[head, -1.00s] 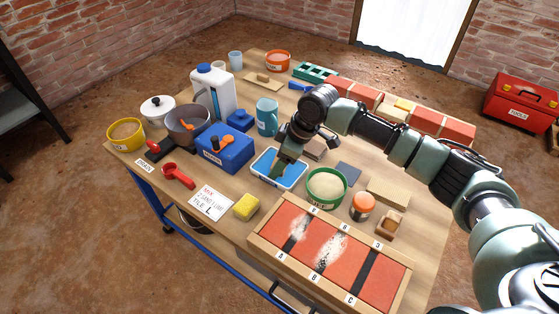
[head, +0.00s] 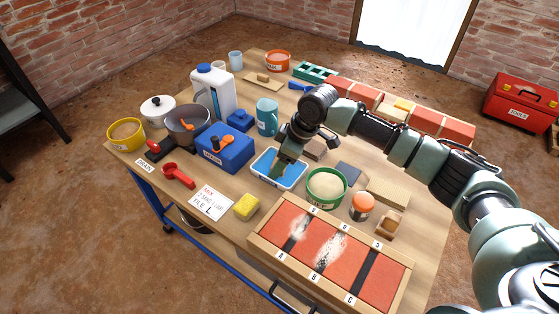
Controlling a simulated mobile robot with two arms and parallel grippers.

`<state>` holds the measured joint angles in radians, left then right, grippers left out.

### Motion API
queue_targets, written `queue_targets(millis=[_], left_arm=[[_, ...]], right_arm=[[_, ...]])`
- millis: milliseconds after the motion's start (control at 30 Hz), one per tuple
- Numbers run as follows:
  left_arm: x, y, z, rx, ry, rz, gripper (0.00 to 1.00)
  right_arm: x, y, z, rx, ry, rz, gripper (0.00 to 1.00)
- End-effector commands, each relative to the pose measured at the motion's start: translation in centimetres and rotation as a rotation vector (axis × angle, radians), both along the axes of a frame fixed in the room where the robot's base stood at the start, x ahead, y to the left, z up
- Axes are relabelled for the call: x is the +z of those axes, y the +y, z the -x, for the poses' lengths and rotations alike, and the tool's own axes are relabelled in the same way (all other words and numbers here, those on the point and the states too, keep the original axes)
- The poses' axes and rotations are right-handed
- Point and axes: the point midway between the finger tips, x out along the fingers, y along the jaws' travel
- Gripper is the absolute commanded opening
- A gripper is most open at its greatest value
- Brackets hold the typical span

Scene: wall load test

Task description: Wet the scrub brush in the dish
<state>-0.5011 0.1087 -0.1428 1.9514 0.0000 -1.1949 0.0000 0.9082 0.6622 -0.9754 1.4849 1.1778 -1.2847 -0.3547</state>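A shallow white-rimmed dish with a blue inside (head: 292,182) sits at the middle of the workbench. My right gripper (head: 280,170) comes in from the right and points down into the dish. Its fingertips are at the dish's inside, and the arm covers the dish's far side. I cannot make out the scrub brush; whether the gripper holds it is too small and dark to tell. My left gripper is not in view.
A green tub (head: 327,187) stands just right of the dish, a blue mixer box (head: 225,148) to its left. A teal mug (head: 267,117) is behind it. A yellow sponge (head: 247,207) and a tray of red tile panels (head: 330,250) lie in front.

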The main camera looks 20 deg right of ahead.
Motion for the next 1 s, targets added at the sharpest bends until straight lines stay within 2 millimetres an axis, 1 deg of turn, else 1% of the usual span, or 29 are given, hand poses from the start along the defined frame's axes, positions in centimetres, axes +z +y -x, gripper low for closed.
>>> queue_targets(millis=[33, 600, 1000], left_arm=[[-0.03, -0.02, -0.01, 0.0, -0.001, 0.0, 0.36], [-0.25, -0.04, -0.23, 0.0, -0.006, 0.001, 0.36], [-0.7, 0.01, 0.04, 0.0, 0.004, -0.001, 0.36]], right_arm=[[-0.43, 0.82, 0.69, 0.015, 0.017, -0.01, 0.27], [-0.45, 0.82, 0.69, 0.015, 0.017, -0.01, 0.27], [-0.47, 0.82, 0.7, 0.015, 0.018, -0.009, 0.27]])
